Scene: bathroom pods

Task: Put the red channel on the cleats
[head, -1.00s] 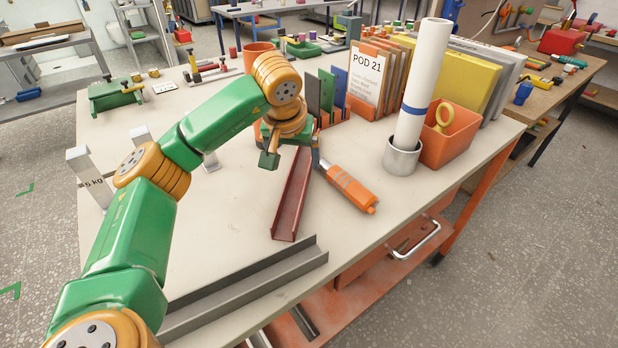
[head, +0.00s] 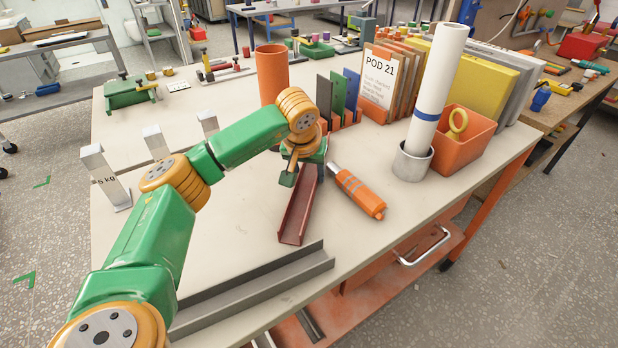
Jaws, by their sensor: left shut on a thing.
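The red channel (head: 297,212) is a dark red, open-topped U-shaped length in the middle of the table in the head view. It points away from me, with its near end just behind a grey angled metal strip. My left gripper (head: 289,180) is over its far part and shut on it; the wrist hides the far end and the fingers' contact. I cannot tell whether the channel rests on the table or is slightly raised. I cannot make out the cleats. My right gripper is not in view.
The grey strip (head: 262,284) lies along the front edge. An orange-handled tool (head: 358,192) lies right of the channel. A metal cup (head: 412,163) holding a white roll, an orange bin (head: 460,150) and upright panels stand further right. Metal weights (head: 105,178) stand left. Table centre-left is clear.

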